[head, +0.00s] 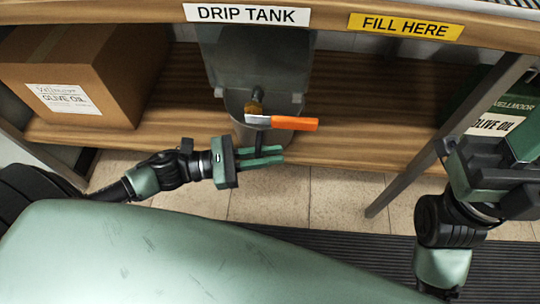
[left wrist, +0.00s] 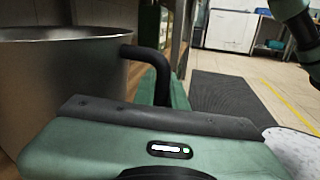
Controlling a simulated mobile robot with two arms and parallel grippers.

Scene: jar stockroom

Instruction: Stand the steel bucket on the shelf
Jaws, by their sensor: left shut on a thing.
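The steel bucket (head: 241,130) is below the drip tank (head: 250,62), at the front edge of the wooden lower shelf (head: 365,140). The tap with its orange lever (head: 293,123) hides part of the bucket. My left gripper (head: 262,156) is shut on the bucket's black handle, on its near side. In the left wrist view the bucket (left wrist: 65,85) looks upright, and its dark handle (left wrist: 160,72) runs down between my fingers. Whether its base touches the shelf is hidden. My right gripper (head: 500,165) is at the right, its fingertips unclear.
A cardboard olive oil box (head: 125,75) stands on the shelf at left. A green olive oil box (head: 495,115) is at far right. A grey table leg (head: 402,180) stands between. The shelf right of the bucket is clear. A yellow "FILL HERE" label (head: 405,26) is above.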

